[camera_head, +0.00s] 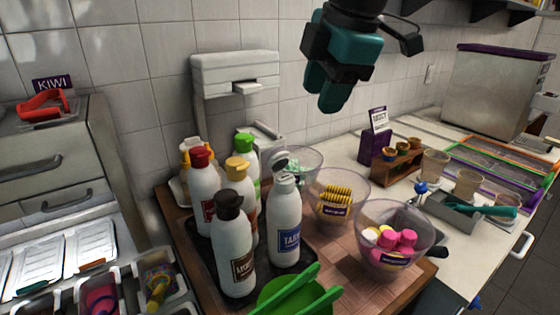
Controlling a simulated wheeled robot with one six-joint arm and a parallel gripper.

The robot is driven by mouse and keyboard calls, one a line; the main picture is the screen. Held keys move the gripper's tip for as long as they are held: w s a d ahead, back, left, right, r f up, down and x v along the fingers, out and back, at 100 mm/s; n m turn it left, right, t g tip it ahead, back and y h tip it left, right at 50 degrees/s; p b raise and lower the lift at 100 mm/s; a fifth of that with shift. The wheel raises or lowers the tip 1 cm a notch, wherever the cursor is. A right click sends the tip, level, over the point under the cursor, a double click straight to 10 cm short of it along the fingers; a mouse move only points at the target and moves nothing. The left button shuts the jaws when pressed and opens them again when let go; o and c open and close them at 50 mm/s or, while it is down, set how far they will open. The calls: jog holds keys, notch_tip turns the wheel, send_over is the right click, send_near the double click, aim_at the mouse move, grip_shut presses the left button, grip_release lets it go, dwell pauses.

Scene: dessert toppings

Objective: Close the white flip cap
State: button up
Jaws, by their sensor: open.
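The white flip cap (287,172) tops a white bottle (285,222) with a blue label, at the front right of a bottle group. A small piece stands up at the cap's top, and its lid looks raised, but it is small in the picture. My gripper (328,100) has teal fingers and hangs in the air above and to the right of this bottle, in front of the tiled wall. It is open, apart from the cap, and no object shows in it.
Bottles with brown (228,203), red (200,156), yellow (239,168) and green (245,142) caps crowd the left side. Green tongs (300,294) lie in front.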

aim_at(281, 151)
jog(key=w+a+f+n, duration=0.1)
jog(key=w+a+f, duration=0.1)
jog(key=f, duration=0.2)
jog(key=w+a+f+n+p, duration=0.1)
jog(key=w+a+f, duration=0.1)
jog(key=f, duration=0.3)
jog(key=w+a+f+p, duration=0.1)
jog(key=w+a+f, duration=0.1)
jog(key=f, duration=0.3)
jog(key=shift+w+f+n, duration=0.15)
jog(key=shift+w+n, duration=0.25)
jog(key=shift+w, duration=0.3)
grip_shut()
